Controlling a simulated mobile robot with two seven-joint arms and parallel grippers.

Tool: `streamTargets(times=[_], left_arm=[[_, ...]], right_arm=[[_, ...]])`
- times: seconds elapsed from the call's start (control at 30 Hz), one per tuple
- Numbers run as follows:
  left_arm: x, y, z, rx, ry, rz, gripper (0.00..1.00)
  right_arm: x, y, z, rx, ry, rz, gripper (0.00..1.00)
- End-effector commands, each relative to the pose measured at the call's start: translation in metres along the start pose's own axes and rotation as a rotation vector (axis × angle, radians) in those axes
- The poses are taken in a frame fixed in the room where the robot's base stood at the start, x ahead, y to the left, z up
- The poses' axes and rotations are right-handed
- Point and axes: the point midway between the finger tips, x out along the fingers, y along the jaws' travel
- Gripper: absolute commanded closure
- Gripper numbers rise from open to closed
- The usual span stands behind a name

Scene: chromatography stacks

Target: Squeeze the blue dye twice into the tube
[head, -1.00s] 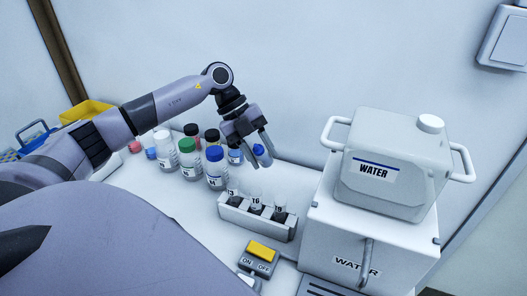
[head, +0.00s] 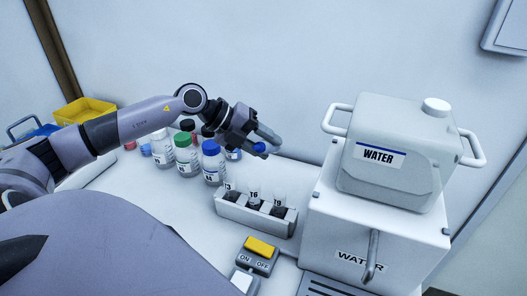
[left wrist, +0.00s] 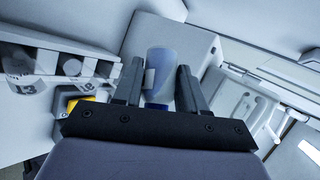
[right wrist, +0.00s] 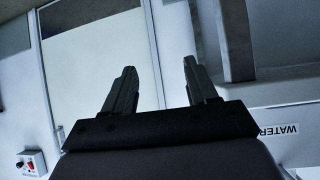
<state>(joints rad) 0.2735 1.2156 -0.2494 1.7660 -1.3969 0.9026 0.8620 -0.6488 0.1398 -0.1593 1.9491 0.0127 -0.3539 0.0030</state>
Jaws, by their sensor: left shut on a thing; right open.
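My left gripper (head: 268,141) is shut on the blue dye dropper (head: 259,147), above and behind the tube rack. In the head view mostly its blue part shows; in the left wrist view its pale bluish, translucent body (left wrist: 160,62) lies between the fingers. The white rack (head: 253,222) holds three tubes labelled 13 (head: 229,191), 16 (head: 253,197) and 19 (head: 279,204), with dark lower parts. The dropper is apart from the tubes. My right gripper (right wrist: 160,80) is open and empty in the right wrist view; the head view does not show it.
Bottles with blue (head: 210,147), green and other caps stand left of the rack. A yellow ON/OFF switch (head: 260,248) lies in front. A white WATER container (head: 390,190) on a box stands at right. A yellow bin (head: 88,109) is at far left.

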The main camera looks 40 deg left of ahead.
Motion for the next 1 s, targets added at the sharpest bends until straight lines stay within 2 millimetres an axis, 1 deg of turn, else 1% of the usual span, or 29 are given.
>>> streamTargets(times=[0.03,0.57,0.63,0.97,1.0], left_arm=[[0.005,0.006,0.0,0.007,-0.006,-0.006,0.66],[0.02,0.024,0.001,0.09,-0.077,-0.104,0.66],[0.02,0.024,0.001,0.114,-0.096,-0.131,0.66],[0.018,0.02,0.001,0.213,-0.18,-0.248,0.66],[0.017,0.018,0.001,0.221,-0.188,-0.263,0.66]], right_arm=[[0.006,0.0,0.008,0.0,0.0,0.0,0.43],[0.037,0.0,0.05,0.005,-0.005,-0.001,0.43],[0.043,-0.001,0.057,0.011,-0.007,-0.004,0.43],[0.064,-0.012,0.074,0.026,-0.013,-0.035,0.43],[0.065,-0.013,0.073,0.026,-0.012,-0.037,0.43]])
